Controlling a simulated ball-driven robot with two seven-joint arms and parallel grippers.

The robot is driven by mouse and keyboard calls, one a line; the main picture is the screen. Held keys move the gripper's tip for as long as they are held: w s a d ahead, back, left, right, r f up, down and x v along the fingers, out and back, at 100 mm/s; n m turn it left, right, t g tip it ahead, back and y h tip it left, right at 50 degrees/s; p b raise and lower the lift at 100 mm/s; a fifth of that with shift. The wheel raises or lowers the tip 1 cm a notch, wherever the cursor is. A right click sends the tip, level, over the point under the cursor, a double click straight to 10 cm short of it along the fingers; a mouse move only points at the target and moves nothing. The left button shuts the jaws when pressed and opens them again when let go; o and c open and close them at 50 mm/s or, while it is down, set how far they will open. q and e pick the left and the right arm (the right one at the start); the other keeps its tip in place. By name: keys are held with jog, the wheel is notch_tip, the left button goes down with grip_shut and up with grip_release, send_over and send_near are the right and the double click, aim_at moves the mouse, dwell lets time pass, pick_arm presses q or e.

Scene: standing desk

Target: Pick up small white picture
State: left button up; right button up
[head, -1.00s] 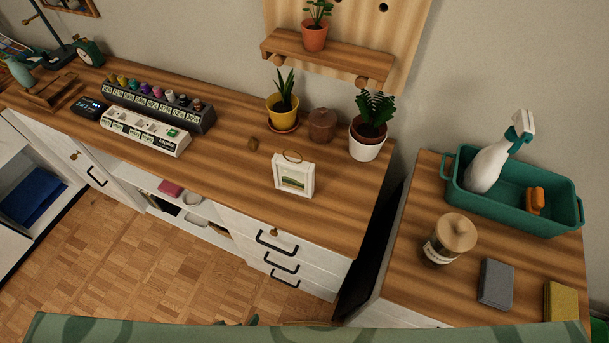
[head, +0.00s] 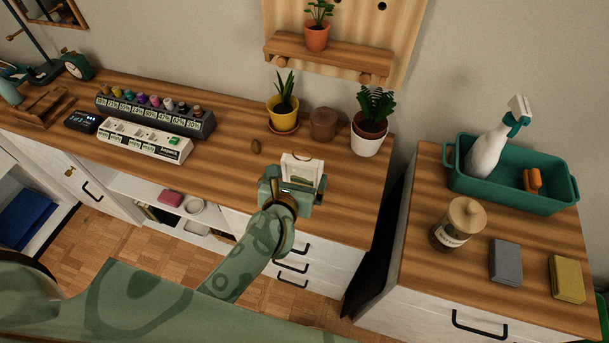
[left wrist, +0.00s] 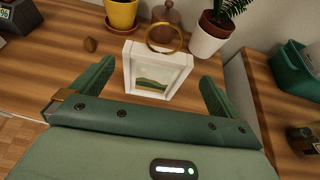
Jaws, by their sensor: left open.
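The small white picture (head: 303,168) stands upright on the wooden desk top, with a green landscape in its frame and a round ring at its top. In the left wrist view the picture (left wrist: 157,71) stands between the two fingers. My left gripper (head: 293,185) is right at the picture and open. In the left wrist view its green fingers (left wrist: 155,82) are spread wide, one on each side of the frame, with gaps on both sides. In the head view the gripper hides the lower part of the picture. My right gripper is not in view.
Behind the picture stand a yellow plant pot (head: 283,113), a brown lidded jar (head: 323,125) and a white plant pot (head: 367,144). A small brown object (head: 256,147) lies to the left. A labelled rack (head: 155,116) is further left. A side cabinet holds a teal bin (head: 520,190).

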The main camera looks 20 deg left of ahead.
aim_at(304, 159)
pick_arm(q)
jog(key=x, duration=0.4)
jog(key=shift+w+b, duration=0.1)
jog(key=shift+b, duration=0.2)
jog(key=b+x, duration=0.1)
jog(key=x, duration=0.3)
jog(key=shift+w+f, duration=0.2)
jog(key=shift+a+r, duration=0.1)
jog(key=c, duration=0.7)
